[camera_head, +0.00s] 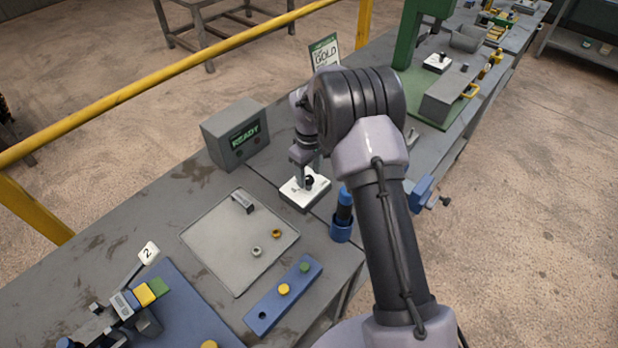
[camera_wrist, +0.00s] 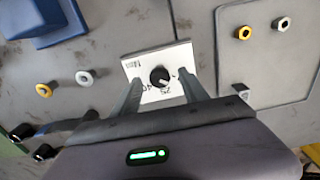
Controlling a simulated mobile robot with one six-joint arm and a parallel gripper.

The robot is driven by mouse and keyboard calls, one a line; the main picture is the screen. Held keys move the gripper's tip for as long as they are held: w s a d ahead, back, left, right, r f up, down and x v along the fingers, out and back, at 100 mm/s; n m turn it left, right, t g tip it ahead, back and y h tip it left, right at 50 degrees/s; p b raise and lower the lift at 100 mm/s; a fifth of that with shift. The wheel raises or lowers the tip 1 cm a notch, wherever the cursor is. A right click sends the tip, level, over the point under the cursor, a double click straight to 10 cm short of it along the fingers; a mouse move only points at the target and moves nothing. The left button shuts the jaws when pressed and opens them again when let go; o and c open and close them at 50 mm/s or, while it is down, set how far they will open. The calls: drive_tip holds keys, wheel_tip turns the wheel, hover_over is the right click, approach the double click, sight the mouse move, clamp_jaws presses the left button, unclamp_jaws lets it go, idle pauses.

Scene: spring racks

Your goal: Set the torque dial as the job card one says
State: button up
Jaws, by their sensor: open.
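The torque dial is a black knob (camera_wrist: 160,76) on a white plate (camera_wrist: 143,66) printed with "Nm", "25" and "40"; where the knob points is too small to tell. In the head view the dial (camera_head: 309,181) sits on its white-topped box (camera_head: 302,196) at the bench's middle. My gripper (camera_head: 302,177) points down over it. In the wrist view my gripper (camera_wrist: 160,80) is open, one finger on each side of the knob, with no clear contact. A card with a green header reading "GOLD" (camera_head: 324,54) stands behind, partly hidden by my arm.
A grey box reading "READY" (camera_head: 237,136) stands left of the dial. A blue holder (camera_head: 341,230) is close on its right. A grey tray (camera_head: 210,238) with small rings and a blue button strip (camera_head: 265,312) lie in front. A yellow rail (camera_head: 150,78) runs behind.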

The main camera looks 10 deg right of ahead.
drive_tip(key=shift+f, duration=0.55)
clamp_jaws()
